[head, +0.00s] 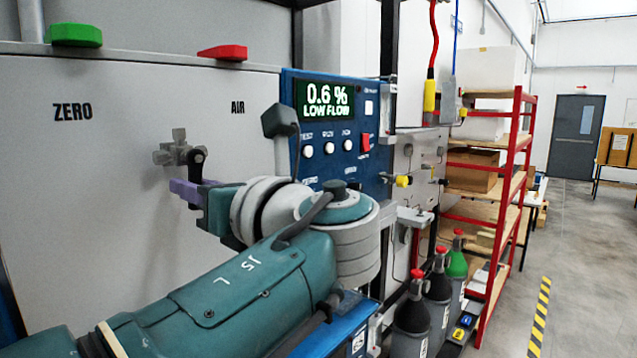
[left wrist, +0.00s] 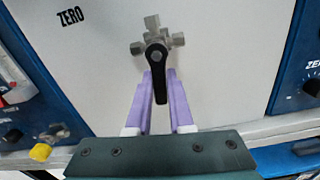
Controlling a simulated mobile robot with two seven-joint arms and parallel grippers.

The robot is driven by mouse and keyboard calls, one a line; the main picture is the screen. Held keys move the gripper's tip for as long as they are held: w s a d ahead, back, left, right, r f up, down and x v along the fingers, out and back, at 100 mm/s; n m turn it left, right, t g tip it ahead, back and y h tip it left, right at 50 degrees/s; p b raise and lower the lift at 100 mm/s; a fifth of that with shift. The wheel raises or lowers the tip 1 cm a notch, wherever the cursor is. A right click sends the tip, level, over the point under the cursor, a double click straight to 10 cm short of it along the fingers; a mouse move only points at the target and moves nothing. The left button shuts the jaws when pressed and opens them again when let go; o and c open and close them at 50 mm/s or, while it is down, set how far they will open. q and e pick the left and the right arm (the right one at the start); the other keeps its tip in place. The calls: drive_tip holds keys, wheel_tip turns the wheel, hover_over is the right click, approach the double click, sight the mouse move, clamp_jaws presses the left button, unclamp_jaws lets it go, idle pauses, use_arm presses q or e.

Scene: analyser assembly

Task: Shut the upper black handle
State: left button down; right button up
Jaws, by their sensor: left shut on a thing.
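The black handle (head: 198,160) sits on a metal valve fitting (head: 174,149) on the grey panel between the ZERO and AIR labels. In the left wrist view the handle (left wrist: 157,72) hangs down from the fitting (left wrist: 156,40), its lower part between the two purple fingers. My left gripper (head: 188,191) is shut on the handle; it also shows in the left wrist view (left wrist: 159,84). The gripper partly hides the handle's lower end in the head view. My right gripper is not in view.
A green block (head: 76,35) and a red block (head: 223,52) are at the panel's top edge. A blue control box (head: 337,125) reading 0.6 % LOW FLOW stands right of the panel. Gas bottles (head: 412,318) and a red shelf rack (head: 514,160) are further right, with open floor beyond.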

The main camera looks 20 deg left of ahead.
use_arm(q)
drive_tip(key=shift+w+f+n+b, duration=0.15)
drive_tip(key=shift+f+n+b, duration=0.05)
drive_tip(key=shift+n+b, duration=0.2)
drive_tip(key=shift+w+n, duration=0.1)
drive_tip(key=shift+n, duration=0.2)
drive_tip(key=shift+r, duration=0.2)
drive_tip(key=c, duration=0.8)
unclamp_jaws()
